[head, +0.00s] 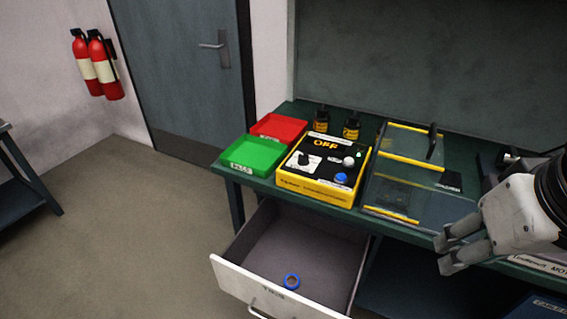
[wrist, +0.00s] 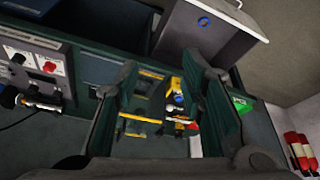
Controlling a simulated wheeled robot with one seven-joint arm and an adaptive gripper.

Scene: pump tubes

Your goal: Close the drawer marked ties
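The open drawer (head: 240,281) hangs out below the green workbench, with a small label on its pale front and a handle below it. The label looks like "TIES" but is small and blurred. A blue ring (head: 292,281) lies on the drawer floor near the front. The drawer also shows at the top of the wrist view (wrist: 190,38), with the ring inside. My gripper (head: 449,254) is at the right, in front of the bench edge, to the right of the drawer and apart from it. Its two fingers are spread with nothing between them in the wrist view (wrist: 172,85).
On the workbench (head: 232,172) stand a green tray (head: 254,153), a red tray (head: 279,127), a yellow-black control box (head: 325,168), two dark bottles and a clear-lidded fixture (head: 405,175). Floor left of the drawer is clear. Fire extinguishers (head: 97,65) hang on the far wall.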

